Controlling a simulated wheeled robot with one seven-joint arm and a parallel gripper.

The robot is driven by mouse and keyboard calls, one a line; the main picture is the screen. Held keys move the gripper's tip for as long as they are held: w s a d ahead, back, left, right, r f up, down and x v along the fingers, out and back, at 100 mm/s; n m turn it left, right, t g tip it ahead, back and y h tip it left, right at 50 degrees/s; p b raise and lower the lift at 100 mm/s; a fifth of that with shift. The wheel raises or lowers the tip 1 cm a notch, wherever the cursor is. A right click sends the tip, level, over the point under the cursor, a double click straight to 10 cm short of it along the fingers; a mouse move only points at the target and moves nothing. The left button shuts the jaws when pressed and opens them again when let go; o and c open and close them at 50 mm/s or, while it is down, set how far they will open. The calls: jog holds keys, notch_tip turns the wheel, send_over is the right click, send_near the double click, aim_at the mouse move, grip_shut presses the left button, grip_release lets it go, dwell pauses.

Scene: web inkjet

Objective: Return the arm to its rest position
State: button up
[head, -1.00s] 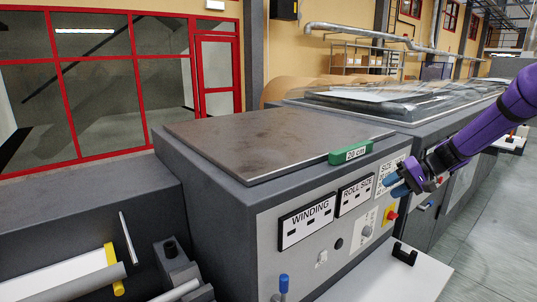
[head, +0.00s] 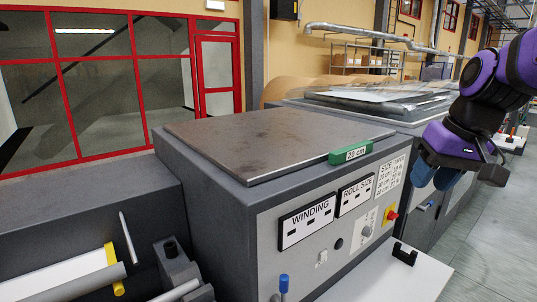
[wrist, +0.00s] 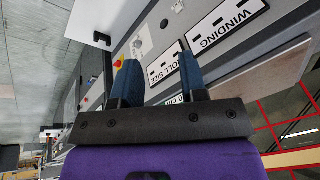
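My purple arm comes in from the right in the head view. My gripper (head: 434,175) has blue fingers pointing down, in front of the machine's right part and clear of the control panel. In the wrist view my gripper (wrist: 160,63) shows its two blue fingers apart with nothing between them. Part of the machine behind the gripper is hidden.
The grey machine has a control panel with WINDING (head: 307,221) and ROLL SIZE (head: 356,194) plates and a red button (head: 391,213). A green "20 cm" block (head: 350,152) sits on its top edge. A white shelf (head: 395,280) juts out below. Open floor lies right.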

jog(key=s+d+t+h, duration=0.1)
jog(key=s+t+h, duration=0.1)
jog(key=s, duration=1.1)
jog(key=shift+d+r, duration=0.3)
